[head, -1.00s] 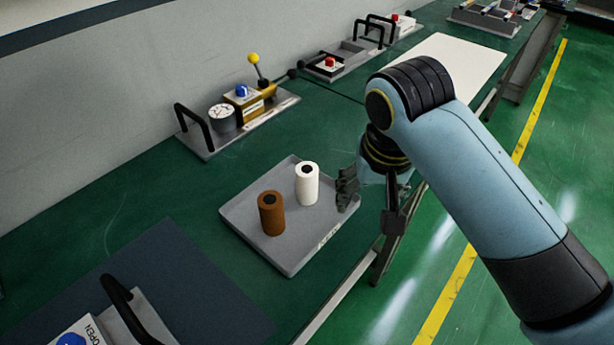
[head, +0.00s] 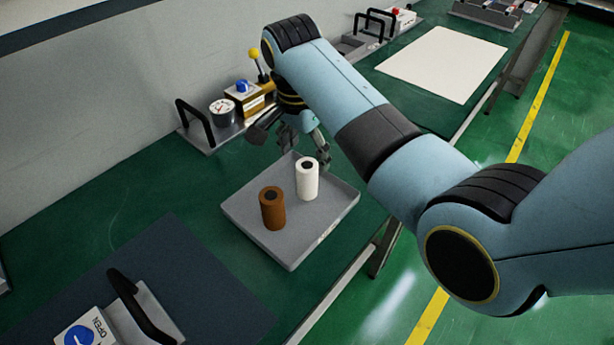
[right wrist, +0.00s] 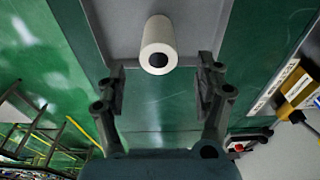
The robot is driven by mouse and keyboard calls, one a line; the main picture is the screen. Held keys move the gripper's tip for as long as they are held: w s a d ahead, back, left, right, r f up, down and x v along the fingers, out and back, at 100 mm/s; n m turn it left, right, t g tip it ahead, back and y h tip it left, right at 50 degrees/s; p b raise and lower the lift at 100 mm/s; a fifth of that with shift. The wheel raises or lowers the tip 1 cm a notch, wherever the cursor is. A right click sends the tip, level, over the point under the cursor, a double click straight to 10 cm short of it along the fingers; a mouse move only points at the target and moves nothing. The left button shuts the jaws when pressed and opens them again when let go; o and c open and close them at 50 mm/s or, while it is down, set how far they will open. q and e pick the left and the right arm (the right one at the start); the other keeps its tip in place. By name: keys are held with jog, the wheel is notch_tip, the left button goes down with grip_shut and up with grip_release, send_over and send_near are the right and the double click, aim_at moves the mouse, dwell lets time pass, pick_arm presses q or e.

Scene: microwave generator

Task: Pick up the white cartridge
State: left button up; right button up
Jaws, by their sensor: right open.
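The white cartridge (head: 307,180) stands upright on the grey tray (head: 290,254), to the right of the brown cartridge (head: 271,208). My right gripper (head: 306,146) is open and empty beyond the white cartridge, above the far edge of the tray. In the right wrist view the white cartridge (right wrist: 157,46) shows its dark top hole, ahead of my open right gripper (right wrist: 160,72) and roughly between the lines of its two fingers. The fingers appear apart from it. My left gripper is not in view.
A device with a gauge (head: 223,110), a blue knob and a yellow-tipped lever stands behind my right gripper. A black handle (head: 138,305) and a blue button marked OPEN are at the lower left. A white sheet (head: 443,64) lies at the back right. Green table is bare left of the tray.

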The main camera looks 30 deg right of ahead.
aim_at(307, 165)
jog(key=f, duration=0.2)
jog(key=f+p, duration=0.1)
jog(key=f, duration=0.1)
jog(key=shift+d+f, duration=0.2)
jog(key=shift+f, duration=0.1)
jog(key=shift+c, duration=0.4)
jog(key=c, duration=1.2)
